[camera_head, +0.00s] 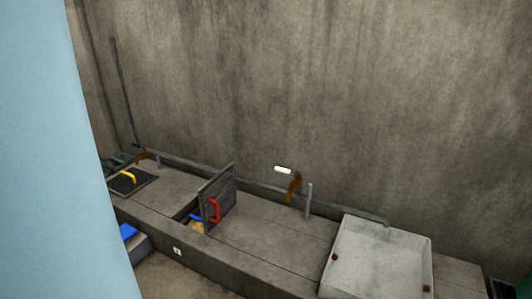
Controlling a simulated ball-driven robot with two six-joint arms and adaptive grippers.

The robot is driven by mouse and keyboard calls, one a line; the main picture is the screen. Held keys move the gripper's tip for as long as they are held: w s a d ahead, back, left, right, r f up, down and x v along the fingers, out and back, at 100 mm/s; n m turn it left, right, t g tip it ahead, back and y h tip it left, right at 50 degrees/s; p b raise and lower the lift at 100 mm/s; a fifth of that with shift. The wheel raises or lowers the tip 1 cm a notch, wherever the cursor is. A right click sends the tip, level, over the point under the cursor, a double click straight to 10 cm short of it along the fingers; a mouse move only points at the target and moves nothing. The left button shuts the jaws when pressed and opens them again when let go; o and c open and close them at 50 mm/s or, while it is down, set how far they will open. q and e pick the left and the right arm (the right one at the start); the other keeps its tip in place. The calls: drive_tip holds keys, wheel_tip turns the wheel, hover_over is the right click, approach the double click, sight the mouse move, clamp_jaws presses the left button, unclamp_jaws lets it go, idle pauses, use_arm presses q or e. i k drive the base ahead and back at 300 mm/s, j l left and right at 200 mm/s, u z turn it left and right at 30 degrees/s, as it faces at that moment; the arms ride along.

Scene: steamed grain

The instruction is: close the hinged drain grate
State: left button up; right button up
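A dark hinged grate (219,190) with a red handle (215,211) stands open, roughly upright, on the grey counter, left of the picture's middle. An opening in the counter shows to its left, with something blue and something tan partly visible in it. A second dark grate (124,187) with a yellow handle (129,176) lies flat and shut farther left. Neither of my grippers is in view.
A pale grey square basin (375,262) takes up the counter's right part. Taps and a white-ended lever (283,170) stand along the back wall. A large pale blue surface (55,150) blocks the left side. Bare counter (262,225) lies between open grate and basin.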

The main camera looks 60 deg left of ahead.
sight(214, 215)
drive_tip(key=u, duration=2.2)
